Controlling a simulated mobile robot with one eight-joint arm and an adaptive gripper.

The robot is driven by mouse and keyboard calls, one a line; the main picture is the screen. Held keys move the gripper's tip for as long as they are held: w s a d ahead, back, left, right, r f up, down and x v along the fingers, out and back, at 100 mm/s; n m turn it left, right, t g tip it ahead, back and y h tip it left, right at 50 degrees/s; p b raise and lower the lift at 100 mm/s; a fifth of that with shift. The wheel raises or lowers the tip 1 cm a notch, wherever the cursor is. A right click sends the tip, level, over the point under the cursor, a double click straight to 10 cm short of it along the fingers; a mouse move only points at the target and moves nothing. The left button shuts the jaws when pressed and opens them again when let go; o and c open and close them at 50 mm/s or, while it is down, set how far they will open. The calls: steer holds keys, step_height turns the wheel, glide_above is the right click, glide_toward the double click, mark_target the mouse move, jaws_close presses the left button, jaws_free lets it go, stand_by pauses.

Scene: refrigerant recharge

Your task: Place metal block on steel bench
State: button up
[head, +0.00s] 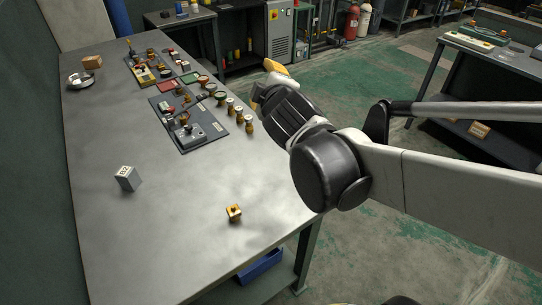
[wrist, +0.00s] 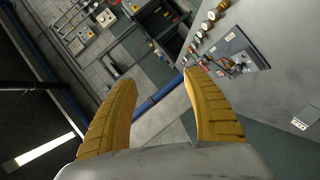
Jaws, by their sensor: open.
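A small pale grey metal block (head: 127,178) with dark marks on its top stands on the left part of the steel bench (head: 170,235). A similar small pale block (wrist: 299,123) shows at the right edge of the wrist view, on the grey bench top (wrist: 285,60). My gripper (head: 270,75) is raised beyond the bench's right edge, apart from the block. In the wrist view its two yellow fingers (wrist: 158,80) are spread with nothing between them.
A small brass-coloured piece (head: 234,212) sits near the bench's front right. A grey gauge panel (head: 188,130) and several brass fittings (head: 239,113) stand farther back. A metal dish (head: 81,80) and brown block (head: 92,62) are at the back left. The front middle of the bench is clear.

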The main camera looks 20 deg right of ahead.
steer(key=s+a+f+m+g+y, duration=0.1)
steer(key=s+f+m+g, duration=0.3)
steer(key=s, duration=0.6)
steer(key=s+a+f+m+g+y, duration=0.1)
steer(key=s+f+m+g, duration=0.2)
steer(key=s+f+m, duration=0.4)
step_height(320, 180, down, 2)
steer(key=s, duration=0.3)
steer(key=shift+g, duration=0.4)
steer(key=shift+a, duration=0.1)
